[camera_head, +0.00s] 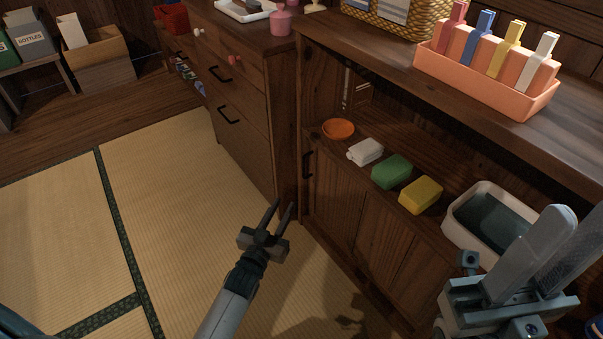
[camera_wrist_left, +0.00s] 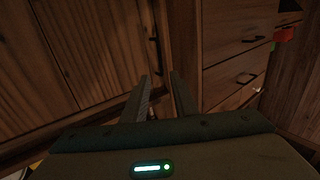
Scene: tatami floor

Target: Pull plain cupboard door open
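The plain brown wooden cupboard door (camera_head: 333,197) is below the open shelf on the right. It looks shut. Its dark upright handle (camera_head: 307,164) is near the door's left edge. In the left wrist view, the door (camera_wrist_left: 95,45) fills the left part and the handle (camera_wrist_left: 154,53) lies ahead of the fingers. My left gripper (camera_head: 278,212) is open and empty, in front of and below the handle, apart from it. Its fingers also show in the left wrist view (camera_wrist_left: 162,92). My right gripper (camera_head: 560,245) is at the lower right, its two fingers apart with nothing seen between them.
A drawer unit (camera_head: 245,120) stands left of the cupboard. The shelf above the door holds an orange dish (camera_head: 338,129), a white bottle (camera_head: 366,151), green (camera_head: 392,171) and yellow (camera_head: 421,195) blocks and a tub (camera_head: 455,217). The tatami floor (camera_head: 160,200) is clear at left.

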